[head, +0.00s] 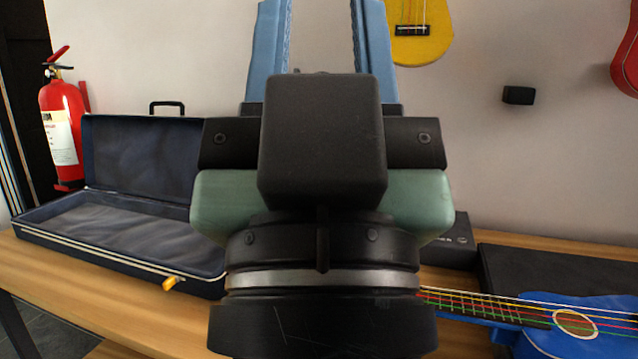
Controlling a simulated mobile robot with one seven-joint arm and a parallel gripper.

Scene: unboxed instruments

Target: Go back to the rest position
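My gripper (320,40) fills the middle of the head view, pointing up and away. Its two blue fingers stand wide apart, with only bare wall showing between them, so it is open and empty. The ends of the fingers are cut off by the top edge. The gripper's body hides the middle of the table and part of the things behind it.
A wooden table (140,312) carries an open dark instrument case (120,258) at left and a blue ukulele (590,335) at right, near black boxes (560,270). A red fire extinguisher (65,125) is at far left. Yellow (422,45) and red (628,65) instruments hang on the wall.

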